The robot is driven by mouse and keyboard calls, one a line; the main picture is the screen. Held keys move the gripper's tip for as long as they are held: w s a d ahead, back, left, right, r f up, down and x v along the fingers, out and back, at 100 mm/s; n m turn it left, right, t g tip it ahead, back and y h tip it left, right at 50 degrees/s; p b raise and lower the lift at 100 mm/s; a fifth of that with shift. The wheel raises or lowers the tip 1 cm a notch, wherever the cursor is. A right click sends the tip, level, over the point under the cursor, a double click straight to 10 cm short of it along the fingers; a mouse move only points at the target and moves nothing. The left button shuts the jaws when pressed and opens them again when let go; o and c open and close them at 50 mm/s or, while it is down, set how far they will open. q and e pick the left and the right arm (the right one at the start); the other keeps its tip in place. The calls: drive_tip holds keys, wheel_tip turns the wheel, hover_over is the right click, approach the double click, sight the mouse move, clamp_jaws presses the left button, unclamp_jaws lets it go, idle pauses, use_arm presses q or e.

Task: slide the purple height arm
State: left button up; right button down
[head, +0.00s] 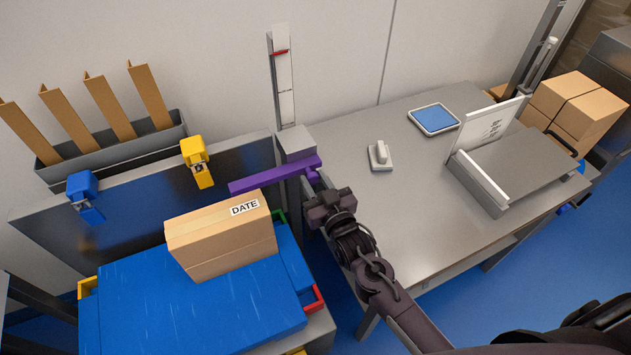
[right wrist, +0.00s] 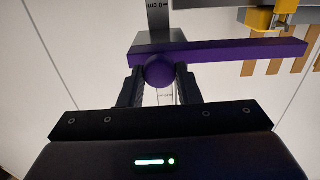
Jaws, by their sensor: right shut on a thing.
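The purple height arm (head: 268,177) juts out sideways from an upright grey post with a scale (head: 284,85), near the post's foot block. A red mark shows near the top of the post. My right gripper (head: 318,182) is shut on the arm's round purple knob at its right end. The right wrist view shows the purple knob (right wrist: 160,71) between the two dark fingers, with the purple arm (right wrist: 235,51) behind it and the scale (right wrist: 160,20) rising above. The arm reaches left above a cardboard box labelled DATE (head: 222,240). My left gripper is not in view.
The box stands on a blue surface (head: 185,300). Yellow (head: 197,161) and blue (head: 85,197) clamp-like devices sit on the panel behind. The grey table (head: 420,190) at right holds a small white device (head: 380,156), a blue-screened pad (head: 434,118) and a grey tray-like unit (head: 515,165).

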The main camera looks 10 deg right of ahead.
drive_tip(key=shift+w+r, duration=0.15)
drive_tip(key=shift+r, duration=0.3)
drive_tip(key=c, duration=1.1)
unclamp_jaws()
drive_tip(key=shift+f, duration=0.15)
drive_tip(key=shift+f, duration=0.1)
drive_tip(key=shift+s, duration=0.35)
drive_tip(key=s, duration=0.2)
drive_tip(key=s+d+b, duration=0.1)
drive_tip(key=s, duration=0.4)
drive_tip(key=shift+s+d, duration=0.1)
drive_tip(key=shift+d, duration=0.15)
